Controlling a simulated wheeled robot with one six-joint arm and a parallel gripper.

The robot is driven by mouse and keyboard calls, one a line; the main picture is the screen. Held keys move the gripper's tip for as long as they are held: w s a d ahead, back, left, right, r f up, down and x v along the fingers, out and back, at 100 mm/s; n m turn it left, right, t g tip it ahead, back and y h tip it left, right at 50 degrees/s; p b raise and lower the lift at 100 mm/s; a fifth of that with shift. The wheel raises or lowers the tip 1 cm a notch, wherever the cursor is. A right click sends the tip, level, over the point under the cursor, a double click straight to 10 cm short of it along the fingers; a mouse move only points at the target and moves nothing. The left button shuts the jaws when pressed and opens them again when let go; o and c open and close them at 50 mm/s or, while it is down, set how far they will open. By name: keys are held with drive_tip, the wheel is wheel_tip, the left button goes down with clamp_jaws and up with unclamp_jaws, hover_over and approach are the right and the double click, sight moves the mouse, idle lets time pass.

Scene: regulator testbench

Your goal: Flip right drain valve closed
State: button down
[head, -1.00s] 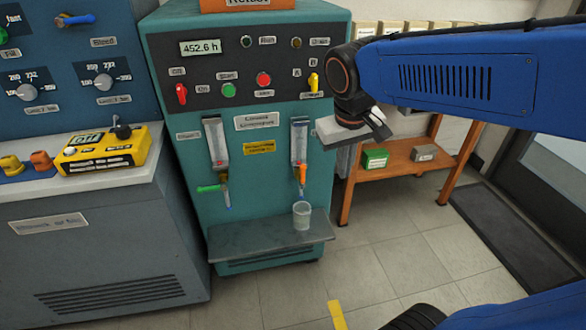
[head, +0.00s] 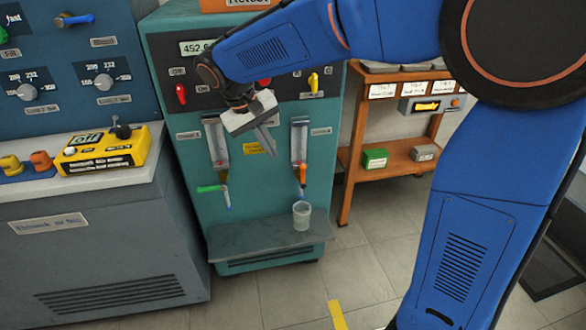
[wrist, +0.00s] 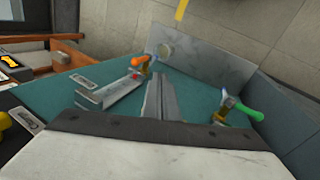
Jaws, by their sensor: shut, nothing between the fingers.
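The right drain valve (head: 302,174) has an orange handle that stands roughly upright, in line with its spout, below the right sight tube (head: 299,140) on the teal cabinet. Its orange handle also shows in the wrist view (wrist: 139,62), left of my fingers. The left drain valve (head: 211,189) has a green handle turned sideways; it also shows in the wrist view (wrist: 244,111). My gripper (head: 272,149) is shut and empty in front of the cabinet, between the two tubes and above the valves. Its fingers show together in the wrist view (wrist: 161,82), touching neither handle.
A clear cup (head: 302,215) stands on the grey shelf (head: 250,240) beneath the right valve. A yellow control box (head: 103,148) sits on the bench at left. An orange shelf unit (head: 400,160) stands to the right. Open space lies before the valves.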

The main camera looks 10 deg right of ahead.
sight(303, 175)
drive_tip(key=shift+w+a+f, duration=0.15)
drive_tip(key=shift+w+a, duration=0.1)
drive_tip(key=shift+a, duration=0.25)
drive_tip(key=w+d+f, duration=0.1)
drive_tip(key=d+f, duration=0.6)
drive_tip(key=f, duration=0.2)
drive_tip(key=shift+w+d+f, duration=0.15)
drive_tip(key=shift+w+d, duration=0.15)
idle(0.3)
